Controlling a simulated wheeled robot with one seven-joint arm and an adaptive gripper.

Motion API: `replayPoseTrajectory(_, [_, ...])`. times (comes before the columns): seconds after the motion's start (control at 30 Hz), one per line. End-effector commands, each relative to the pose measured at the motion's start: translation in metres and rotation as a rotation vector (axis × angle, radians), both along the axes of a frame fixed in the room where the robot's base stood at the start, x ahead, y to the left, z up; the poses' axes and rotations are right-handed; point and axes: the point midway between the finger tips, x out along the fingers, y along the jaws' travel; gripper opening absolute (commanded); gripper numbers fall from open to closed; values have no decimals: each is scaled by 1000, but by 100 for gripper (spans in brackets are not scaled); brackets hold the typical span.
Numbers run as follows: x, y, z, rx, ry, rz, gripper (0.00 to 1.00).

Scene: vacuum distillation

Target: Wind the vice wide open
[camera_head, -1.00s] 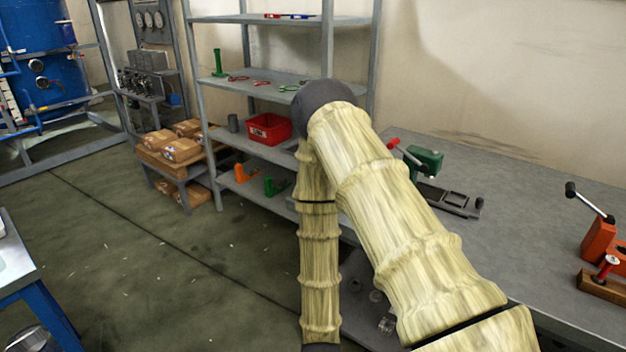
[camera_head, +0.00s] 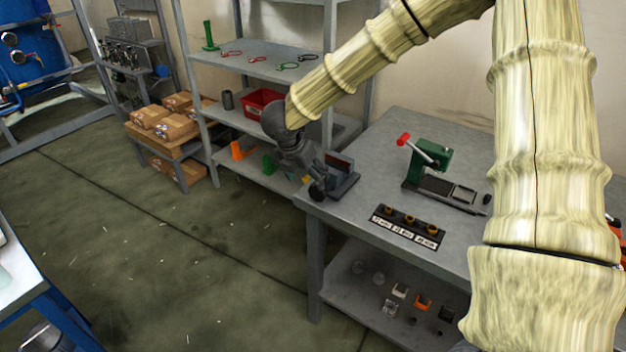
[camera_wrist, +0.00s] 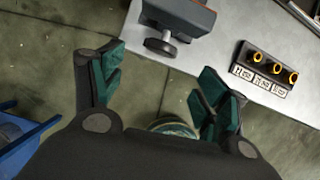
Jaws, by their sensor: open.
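A small grey vice (camera_head: 345,180) with a reddish-brown top stands at the left front corner of the grey workbench. It also shows at the top of the wrist view (camera_wrist: 182,14), where its dark round knob (camera_wrist: 160,46) juts past the bench edge on a short shaft. My gripper (camera_head: 306,168) is beside the vice at that corner, partly merging with it in the head view. In the wrist view my gripper (camera_wrist: 160,82) is open and empty, its green-padded fingers apart, with the knob ahead of the gap and not between them. The vice's jaw gap is not clear.
A black strip with brass rings and white labels (camera_head: 408,228) lies on the workbench (camera_head: 375,150). Behind it stands a green tool with a red-tipped lever (camera_head: 430,160). A shelf rack (camera_head: 225,125) with a red bin stands behind my gripper. Open floor lies left.

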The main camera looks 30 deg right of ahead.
Motion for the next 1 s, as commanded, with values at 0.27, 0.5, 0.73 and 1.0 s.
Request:
replayPoseTrajectory(0.27, [-3, -12, 5, 41, -24, -106, 74])
replayPoseTrajectory(0.5, [1, -24, -24, 38, -23, -105, 74])
replayPoseTrajectory(0.73, [6, -34, -53, 39, -24, -102, 74])
replayPoseTrajectory(1.0, [12, -42, -78, 39, -24, -98, 74])
